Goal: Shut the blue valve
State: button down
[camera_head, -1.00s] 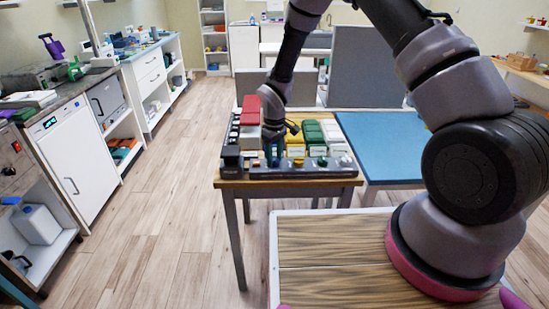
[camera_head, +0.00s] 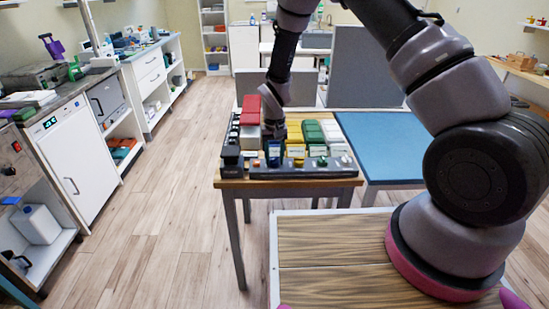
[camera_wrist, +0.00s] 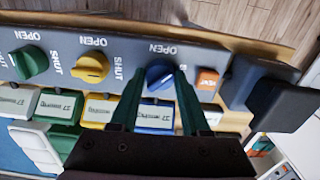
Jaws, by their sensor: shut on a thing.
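The blue valve (camera_wrist: 159,76) is a round knob on the grey panel (camera_wrist: 210,60) in the wrist view. OPEN is printed above it, and the SHUT label to its right is partly hidden by a finger. My gripper (camera_wrist: 158,84) has its green fingers on either side of the knob and is shut on it. The knob's ridge looks slanted; its exact setting is unclear. In the head view my gripper (camera_head: 273,159) is at the panel's front, where the knob is too small to make out.
A yellow valve (camera_wrist: 90,66) and a green valve (camera_wrist: 30,62) sit to the left on the panel. An orange button (camera_wrist: 207,78) and a dark block (camera_wrist: 280,102) are close on the right. The wooden table (camera_head: 290,183) carries the panel; open floor (camera_head: 160,220) lies left.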

aim_at(275, 158)
jog(key=m, duration=0.4)
jog(key=shift+m, duration=0.3)
jog(key=m, duration=0.4)
jog(key=shift+m, duration=0.3)
jog(key=shift+c, duration=1.9)
grip_release()
notch_tip(275, 158, up, 11)
